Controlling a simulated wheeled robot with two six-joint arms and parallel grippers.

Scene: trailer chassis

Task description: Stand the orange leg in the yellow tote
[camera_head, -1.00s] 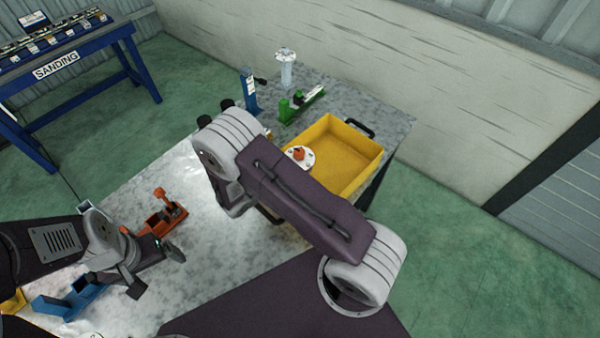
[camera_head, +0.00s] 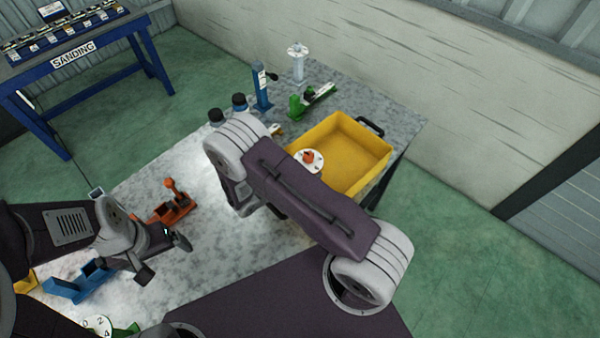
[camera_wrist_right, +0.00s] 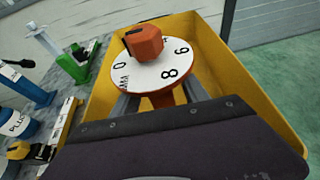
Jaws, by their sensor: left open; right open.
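The orange leg has a white numbered disc with an orange hex knob on top (camera_head: 309,158). It shows large in the right wrist view (camera_wrist_right: 145,43), its orange shaft running down below the disc. It is upright or nearly so, over the near left part of the yellow tote (camera_head: 365,165), whose wall also shows in the wrist view (camera_wrist_right: 235,85). Its foot is hidden. My right gripper (camera_wrist_right: 160,98) is open, its grey fingers on either side of the shaft under the disc; the head view hides it behind my arm. My left gripper (camera_head: 163,257) is open and empty over the table's left part.
An orange stand (camera_head: 172,208) lies near my left gripper, with a blue bracket (camera_head: 75,280) left of it. Behind the tote's left side are a green part (camera_head: 310,100), a blue post (camera_head: 261,88) and a white post (camera_head: 298,65). The table (camera_head: 215,260) is bare at centre.

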